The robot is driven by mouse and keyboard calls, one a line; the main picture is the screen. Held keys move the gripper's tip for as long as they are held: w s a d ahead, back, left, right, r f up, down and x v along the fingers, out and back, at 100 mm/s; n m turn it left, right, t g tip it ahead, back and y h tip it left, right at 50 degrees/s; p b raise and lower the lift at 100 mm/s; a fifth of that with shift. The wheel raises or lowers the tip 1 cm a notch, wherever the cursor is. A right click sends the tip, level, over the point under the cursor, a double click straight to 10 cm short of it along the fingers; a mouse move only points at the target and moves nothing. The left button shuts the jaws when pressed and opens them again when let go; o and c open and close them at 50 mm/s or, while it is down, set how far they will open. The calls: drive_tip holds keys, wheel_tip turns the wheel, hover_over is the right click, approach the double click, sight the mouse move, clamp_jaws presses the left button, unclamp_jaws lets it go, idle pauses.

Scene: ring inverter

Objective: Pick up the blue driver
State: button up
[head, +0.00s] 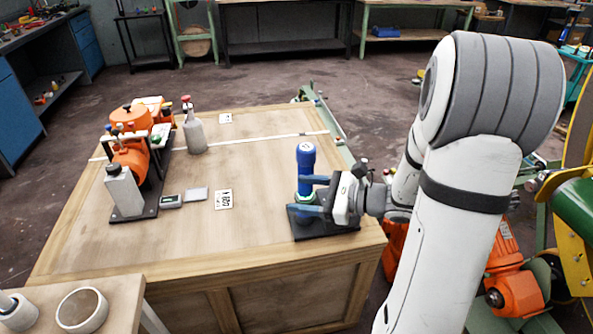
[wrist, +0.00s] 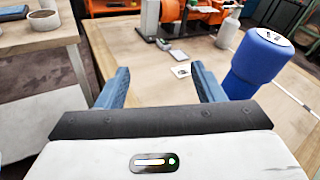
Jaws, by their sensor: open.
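The blue driver (head: 306,158) stands upright in a dark stand (head: 312,230) near the right front of the wooden table, with a green band low on it. My gripper (head: 296,195) reaches in from the right, level with the driver's lower part. Its jaws are open and empty. In the wrist view, the driver (wrist: 257,62) is to the right of the right finger, outside the gap between the fingers (wrist: 160,68). In the head view, the far finger crosses in front of the driver. The driver's lower end is hidden behind my gripper in the wrist view.
An orange machine (head: 130,160) on a dark plate fills the table's left. A small side table (head: 120,290) holds round parts.

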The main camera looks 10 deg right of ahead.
sight(306, 172)
drive_tip(key=w+d+f+m+t+h+b, duration=0.1)
drive_tip(key=w+d+f+m+t+h, duration=0.15)
drive_tip(key=w+d+m+t, duration=0.35)
drive_tip(key=x, duration=0.4)
drive_tip(key=f+x, duration=0.1)
drive_tip(key=x, duration=0.1)
drive_tip(key=shift+w+d, duration=0.1)
drive_tip(key=shift+d, duration=0.1)
drive_tip(key=shift+c, duration=0.2)
drive_tip(key=shift+r, duration=0.1)
drive_tip(key=c, duration=1.2)
drive_tip(key=shift+c, duration=0.2)
